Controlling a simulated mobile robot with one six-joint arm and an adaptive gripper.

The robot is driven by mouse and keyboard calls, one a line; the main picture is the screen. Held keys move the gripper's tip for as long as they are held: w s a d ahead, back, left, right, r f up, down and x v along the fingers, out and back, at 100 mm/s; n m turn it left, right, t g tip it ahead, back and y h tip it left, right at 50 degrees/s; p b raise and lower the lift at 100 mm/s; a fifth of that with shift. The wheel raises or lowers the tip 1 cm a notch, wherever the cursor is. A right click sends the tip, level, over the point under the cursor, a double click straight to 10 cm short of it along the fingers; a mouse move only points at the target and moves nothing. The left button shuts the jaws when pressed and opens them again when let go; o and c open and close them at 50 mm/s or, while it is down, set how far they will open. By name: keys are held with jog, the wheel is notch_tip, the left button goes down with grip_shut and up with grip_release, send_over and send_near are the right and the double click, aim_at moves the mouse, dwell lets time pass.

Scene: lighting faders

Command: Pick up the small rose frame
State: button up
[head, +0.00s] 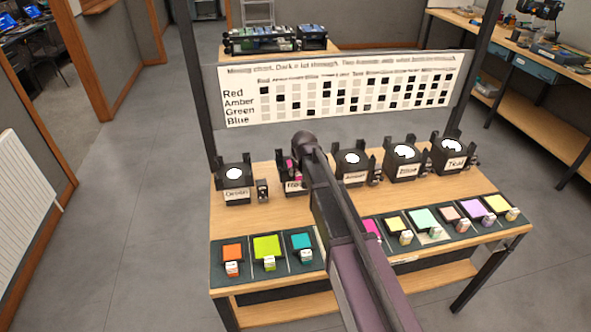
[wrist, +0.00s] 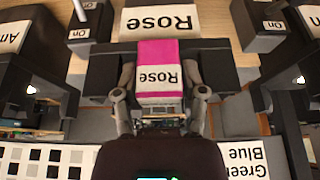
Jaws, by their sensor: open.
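The small rose frame is a pink piece with a white "Rose" label; in the wrist view it (wrist: 158,54) stands between my fingers, against the dark Rose lamp (wrist: 210,64). My gripper (wrist: 160,72) is open, with one finger on each side of the frame; I cannot tell whether either touches it. In the head view a bit of pink (head: 297,166) shows at the Rose lamp (head: 288,187), and my arm hides much of that lamp and my fingers.
Coloured frames, such as an orange one (head: 232,251) and a large pink one (head: 371,229), lie on dark mats in front. A mixing chart (head: 345,95) stands behind.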

grip_shut()
jog(key=shift+r, duration=0.15)
dwell(0.4)
notch_tip(320, 180, up, 10)
jog(key=p, duration=1)
jog(key=shift+a, duration=0.1)
dwell(0.7)
